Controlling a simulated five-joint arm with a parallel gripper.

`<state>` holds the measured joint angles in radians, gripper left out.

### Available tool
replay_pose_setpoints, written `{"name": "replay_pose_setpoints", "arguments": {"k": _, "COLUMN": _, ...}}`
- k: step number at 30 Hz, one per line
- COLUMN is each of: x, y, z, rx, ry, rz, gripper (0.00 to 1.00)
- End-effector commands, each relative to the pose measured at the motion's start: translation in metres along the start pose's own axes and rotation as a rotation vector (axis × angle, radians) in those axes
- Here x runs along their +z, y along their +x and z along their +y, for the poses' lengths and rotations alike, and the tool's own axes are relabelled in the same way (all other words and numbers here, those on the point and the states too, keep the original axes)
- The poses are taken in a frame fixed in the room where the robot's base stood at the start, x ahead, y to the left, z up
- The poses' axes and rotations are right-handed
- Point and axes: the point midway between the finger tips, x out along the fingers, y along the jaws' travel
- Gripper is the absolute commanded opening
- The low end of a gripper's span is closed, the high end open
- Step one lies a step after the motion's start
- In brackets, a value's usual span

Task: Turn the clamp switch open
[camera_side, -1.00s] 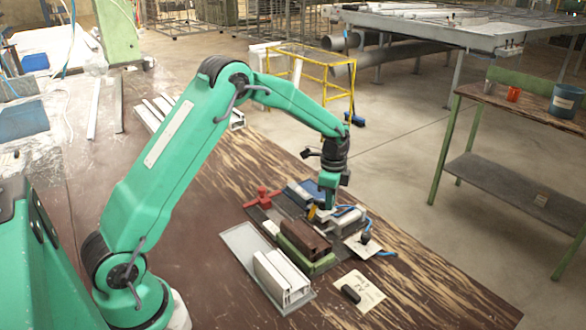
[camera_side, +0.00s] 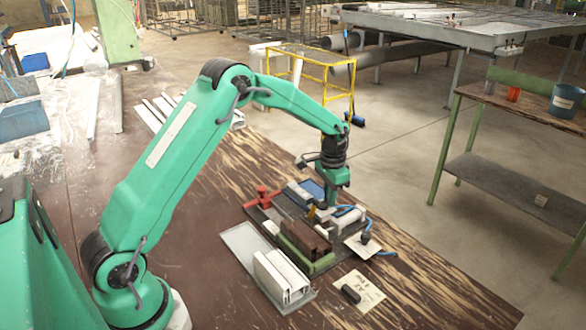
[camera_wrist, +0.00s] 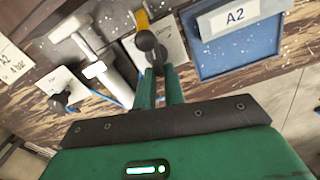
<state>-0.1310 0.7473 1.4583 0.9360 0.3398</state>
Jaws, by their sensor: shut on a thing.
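The clamp switch (camera_wrist: 150,42) is a dark round knob with a yellow lever, on a pale plate in the wrist view. My gripper (camera_wrist: 157,72) has its green fingers closed on the knob, and the yellow lever points up in that picture, away from the fingers. In the side view my gripper (camera_side: 322,207) is low over the clamp bench, with only a bit of yellow showing beside it. The clamp's grey cylinder (camera_side: 348,219) lies just right of the gripper. A brown profile (camera_side: 300,236) lies in the green-edged clamp bed. The fingers hide part of the knob.
A blue tray (camera_wrist: 240,50) labelled A2 is close to the right of my fingers. A red handle (camera_side: 262,196) stands left of the clamp. White profiles (camera_side: 280,278) lie on a grey plate in front. Blue hose (camera_side: 384,253) and a card (camera_side: 360,290) lie at right.

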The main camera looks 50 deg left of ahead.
Motion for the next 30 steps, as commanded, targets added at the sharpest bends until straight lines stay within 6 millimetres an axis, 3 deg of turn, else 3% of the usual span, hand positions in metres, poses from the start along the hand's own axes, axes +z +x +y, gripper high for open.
{"name": "replay_pose_setpoints", "arguments": {"k": 12, "x": 0.0003, "y": -0.0014, "z": -0.0042, "rx": 0.000, "ry": -0.207, "rz": 0.000, "gripper": 0.00}}
{"name": "replay_pose_setpoints", "arguments": {"k": 26, "x": 0.0004, "y": -0.0017, "z": -0.0046, "rx": 0.000, "ry": -0.226, "rz": 0.001, "gripper": 0.00}}
{"name": "replay_pose_setpoints", "arguments": {"k": 27, "x": 0.0004, "y": -0.0017, "z": -0.0046, "rx": 0.000, "ry": -0.226, "rz": 0.001, "gripper": 0.15}}
{"name": "replay_pose_setpoints", "arguments": {"k": 30, "x": 0.0004, "y": -0.0015, "z": -0.0046, "rx": 0.000, "ry": -0.226, "rz": 0.001, "gripper": 0.33}}
